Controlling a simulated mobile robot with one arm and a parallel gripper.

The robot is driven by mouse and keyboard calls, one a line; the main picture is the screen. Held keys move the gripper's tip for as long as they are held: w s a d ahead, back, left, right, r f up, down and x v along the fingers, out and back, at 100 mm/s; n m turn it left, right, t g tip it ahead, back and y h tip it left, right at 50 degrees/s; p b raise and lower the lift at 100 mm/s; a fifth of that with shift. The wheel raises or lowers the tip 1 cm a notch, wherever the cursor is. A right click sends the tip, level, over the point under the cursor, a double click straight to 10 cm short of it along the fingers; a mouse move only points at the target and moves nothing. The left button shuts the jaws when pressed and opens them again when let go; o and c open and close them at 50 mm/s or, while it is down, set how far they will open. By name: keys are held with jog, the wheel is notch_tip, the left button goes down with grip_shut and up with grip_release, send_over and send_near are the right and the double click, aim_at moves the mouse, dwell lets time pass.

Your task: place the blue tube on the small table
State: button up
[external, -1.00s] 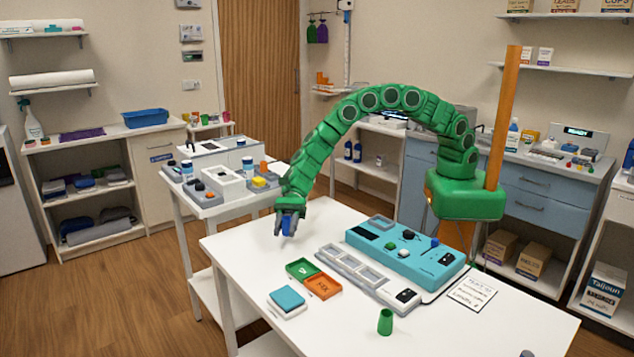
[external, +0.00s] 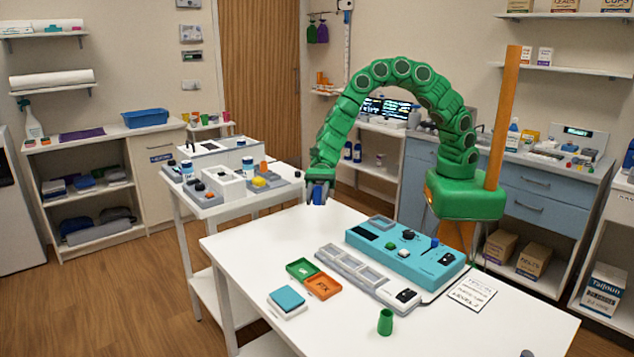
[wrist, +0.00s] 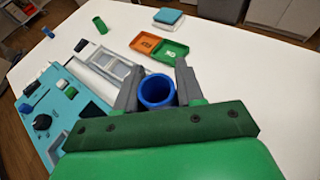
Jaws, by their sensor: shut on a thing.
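My gripper (external: 319,200) is shut on the blue tube (external: 317,190), above the far edge of the white work table. In the wrist view the tube (wrist: 157,89) stands between the two grey fingers, its round open end facing the camera. A smaller white table (external: 212,211) stands behind the work table to the left, with trays, white blocks and bottles on it. A small stand (external: 205,128) with several coloured cups is further back. I cannot tell which of these is the small table. The tube is apart from both.
The white work table (external: 241,247) holds a teal device (external: 410,255), a grey slotted rack (external: 352,268), green (external: 301,267) and orange (external: 323,286) trays, a teal-topped block (external: 287,299) and a green cup (external: 385,322). Its far left part is clear.

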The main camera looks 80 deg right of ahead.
jog(key=shift+s+d+r, duration=0.4)
jog(key=shift+s+d, duration=0.15)
jog(key=shift+s, duration=0.1)
